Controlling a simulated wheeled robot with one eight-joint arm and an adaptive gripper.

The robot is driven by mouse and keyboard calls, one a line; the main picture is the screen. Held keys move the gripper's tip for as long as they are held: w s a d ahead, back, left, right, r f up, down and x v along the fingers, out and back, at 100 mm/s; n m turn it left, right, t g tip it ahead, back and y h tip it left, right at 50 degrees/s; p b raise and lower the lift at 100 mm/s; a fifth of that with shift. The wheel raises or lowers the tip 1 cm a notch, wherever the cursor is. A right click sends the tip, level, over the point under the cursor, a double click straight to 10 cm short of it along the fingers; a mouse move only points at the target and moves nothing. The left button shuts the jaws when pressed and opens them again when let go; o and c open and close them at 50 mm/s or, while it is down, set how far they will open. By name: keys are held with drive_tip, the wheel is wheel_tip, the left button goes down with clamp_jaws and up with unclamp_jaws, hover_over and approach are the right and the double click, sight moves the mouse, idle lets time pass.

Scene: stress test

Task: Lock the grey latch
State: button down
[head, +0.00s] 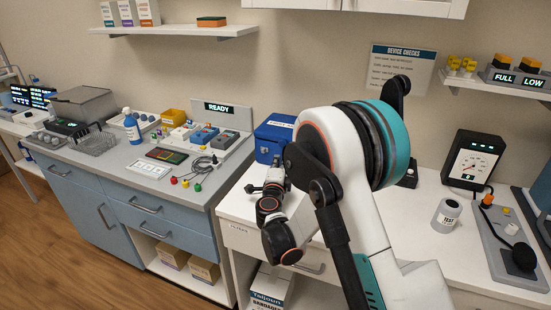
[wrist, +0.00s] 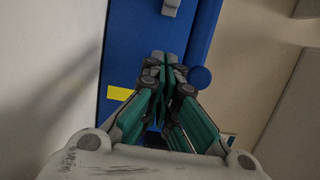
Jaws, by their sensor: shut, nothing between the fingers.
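A blue box (head: 268,140) with a white label stands on the white counter, partly hidden behind my arm. In the wrist view, its blue face (wrist: 128,45) fills the upper middle. In the head view my gripper (head: 275,178) is in front of the box. Whether the fingertips touch the box I cannot tell.
A yellow patch (wrist: 120,93) lies left of the fingers, and a blue round knob (wrist: 200,77) is to their right. The grey counter (head: 205,200) at left holds instruments and cables. A grey jar (head: 447,214) and a gauge (head: 472,160) stand at right.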

drive_tip(key=s, duration=0.2)
drive_tip(key=s+p, duration=0.1)
drive_tip(key=s, duration=0.2)
drive_tip(key=s+a, duration=0.1)
drive_tip(key=s, duration=0.1)
drive_tip(key=shift+s+f+p, duration=0.1)
drive_tip(key=shift+s+p, duration=0.05)
drive_tip(key=shift+p, duration=0.2)
